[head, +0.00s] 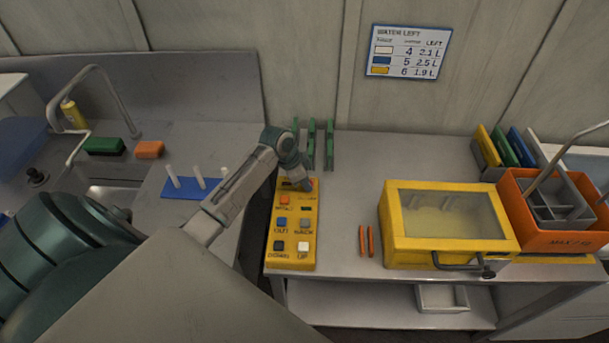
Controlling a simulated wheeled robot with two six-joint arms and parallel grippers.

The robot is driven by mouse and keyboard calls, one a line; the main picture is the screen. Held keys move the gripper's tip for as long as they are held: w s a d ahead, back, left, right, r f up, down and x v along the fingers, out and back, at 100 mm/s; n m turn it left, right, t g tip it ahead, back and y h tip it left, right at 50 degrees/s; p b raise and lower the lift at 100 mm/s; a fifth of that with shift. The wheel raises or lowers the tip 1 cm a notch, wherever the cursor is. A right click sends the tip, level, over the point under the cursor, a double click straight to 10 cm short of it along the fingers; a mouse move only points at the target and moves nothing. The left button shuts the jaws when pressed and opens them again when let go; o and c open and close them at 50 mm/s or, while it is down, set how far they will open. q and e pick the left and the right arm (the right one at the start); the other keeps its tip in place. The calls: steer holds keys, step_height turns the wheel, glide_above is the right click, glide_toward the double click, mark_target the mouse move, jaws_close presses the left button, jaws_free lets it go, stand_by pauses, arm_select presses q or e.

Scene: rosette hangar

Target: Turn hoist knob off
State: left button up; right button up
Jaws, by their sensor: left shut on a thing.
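The yellow hoist control box (292,234) lies on the grey table, with several coloured buttons and labels such as OUT, BACK, DOWN and UP. My left gripper (298,183) reaches in from the left and is shut at the top end of the box. The knob is hidden under the gripper, so I cannot see which way it points. My right gripper is not in view.
Green upright holders (328,146) stand just behind the box. Two orange sticks (366,241) and a yellow windowed case (392,232) lie to the right, then an orange crate (533,241). A blue rack (182,193) with white pegs stands left.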

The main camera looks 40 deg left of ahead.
arm_select(q)
steer(key=shift+n, duration=0.3)
steer(key=o, duration=1)
steer(key=shift+r, duration=0.1)
steer(key=shift+b+v, duration=1.7)
steer(key=shift+v, duration=3.65)
steer(key=shift+s, duration=0.15)
